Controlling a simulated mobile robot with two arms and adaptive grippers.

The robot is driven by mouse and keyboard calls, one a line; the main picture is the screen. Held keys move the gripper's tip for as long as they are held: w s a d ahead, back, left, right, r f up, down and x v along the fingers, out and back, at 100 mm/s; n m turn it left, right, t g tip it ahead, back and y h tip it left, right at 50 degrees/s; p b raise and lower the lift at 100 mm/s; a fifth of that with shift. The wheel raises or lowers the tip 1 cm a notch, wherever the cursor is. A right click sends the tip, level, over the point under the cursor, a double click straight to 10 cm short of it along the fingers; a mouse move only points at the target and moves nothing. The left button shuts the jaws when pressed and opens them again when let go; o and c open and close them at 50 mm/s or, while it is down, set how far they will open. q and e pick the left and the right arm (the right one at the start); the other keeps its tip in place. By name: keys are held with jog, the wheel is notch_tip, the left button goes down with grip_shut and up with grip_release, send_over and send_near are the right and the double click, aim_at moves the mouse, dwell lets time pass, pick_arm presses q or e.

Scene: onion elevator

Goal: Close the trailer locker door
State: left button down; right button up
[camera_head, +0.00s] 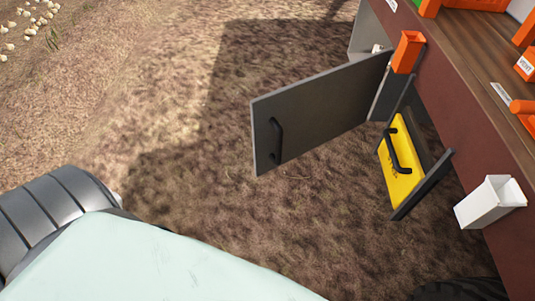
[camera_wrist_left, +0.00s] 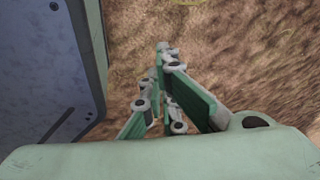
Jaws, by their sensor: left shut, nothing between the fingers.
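The grey locker door (camera_head: 318,112) stands swung open from the trailer (camera_head: 450,75) in the head view, over bare ground. Its black handle (camera_head: 277,138) is near the free left edge, and its right edge is by the trailer side. My left gripper (camera_wrist_left: 160,68) shows only in the left wrist view. Its green fingers are shut with nothing between them, above brown ground. The door does not show in that view, so the gap between them cannot be told. My right gripper is in neither view.
A yellow case (camera_head: 401,165) with a black handle sits in a dark frame on the trailer side, right of the door. A white bin (camera_head: 489,204) and an orange holder (camera_head: 408,52) stick out from the trailer.

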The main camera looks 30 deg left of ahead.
pick_arm(q)
jog(key=w+r+m+t+y+b, duration=0.1)
jog(key=w+r+m+t+b, duration=0.25)
jog(key=w+r, duration=0.4)
jog(key=w+r+m+t+y+b, duration=0.1)
jog(key=w+r+m+t+b, duration=0.3)
jog(key=w, duration=0.6)
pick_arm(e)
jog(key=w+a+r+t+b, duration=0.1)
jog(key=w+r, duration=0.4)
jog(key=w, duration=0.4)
pick_arm(q)
jog(key=w+r+t+y+b, duration=0.3)
jog(key=r+t+b, duration=0.35)
jog(key=r, duration=2.05)
jog(key=a+x, duration=0.2)
jog(key=x, duration=1)
jog(key=shift+a+f+g, duration=0.3)
jog(key=shift+a+f, duration=0.05)
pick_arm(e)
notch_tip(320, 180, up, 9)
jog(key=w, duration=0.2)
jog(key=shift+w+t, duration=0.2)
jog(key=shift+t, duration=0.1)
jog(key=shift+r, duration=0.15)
